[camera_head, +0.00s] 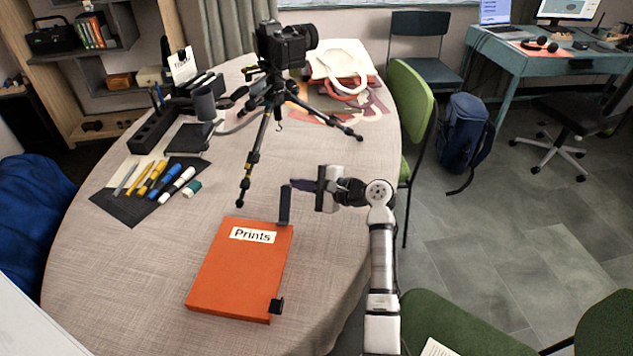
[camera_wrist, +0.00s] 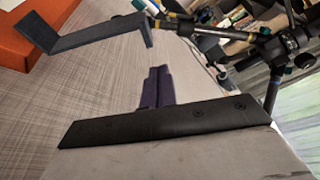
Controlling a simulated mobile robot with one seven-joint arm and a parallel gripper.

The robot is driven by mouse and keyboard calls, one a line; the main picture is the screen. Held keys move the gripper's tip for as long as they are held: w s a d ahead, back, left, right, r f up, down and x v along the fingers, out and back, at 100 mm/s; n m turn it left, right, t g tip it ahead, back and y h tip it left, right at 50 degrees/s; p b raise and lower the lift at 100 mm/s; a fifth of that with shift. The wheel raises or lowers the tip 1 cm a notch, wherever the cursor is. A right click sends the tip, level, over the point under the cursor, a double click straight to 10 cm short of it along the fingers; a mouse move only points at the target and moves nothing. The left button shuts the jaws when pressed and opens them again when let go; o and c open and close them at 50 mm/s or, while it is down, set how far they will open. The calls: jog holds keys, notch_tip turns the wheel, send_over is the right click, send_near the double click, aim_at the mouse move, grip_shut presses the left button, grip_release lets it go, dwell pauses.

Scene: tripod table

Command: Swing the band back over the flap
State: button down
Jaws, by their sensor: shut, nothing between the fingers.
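An orange folder box (camera_head: 238,275) labelled "Prints" lies flat on the table, its flap closed as far as I can see. The dark band (camera_head: 284,206) stands up at the box's far right corner, off the lid. In the wrist view the band (camera_wrist: 100,38) is a bent dark strip beside the orange box (camera_wrist: 25,38). A small black catch (camera_head: 277,306) sits at the box's near right edge. My gripper (camera_head: 299,184) is just right of the band's upper end. In the wrist view its fingers (camera_wrist: 157,88) are together and empty, with a gap to the band.
A camera tripod (camera_head: 268,105) stands behind my gripper, one leg reaching close to the box. Markers on a dark mat (camera_head: 125,208) lie to the left. Table is bare around the box's front and left. A green chair (camera_head: 410,95) stands at the table's right edge.

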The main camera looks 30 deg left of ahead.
aim_at(286, 203)
jog(key=shift+s+d+r+p, duration=0.15)
jog(key=shift+s+d+r, duration=0.1)
jog(key=shift+s+r, duration=0.25)
jog(key=shift+s+d+r+p, duration=0.15)
jog(key=shift+s+d+r, duration=0.1)
jog(key=shift+s+r, duration=0.25)
jog(key=shift+s+a, duration=0.1)
jog(key=shift+s, duration=0.05)
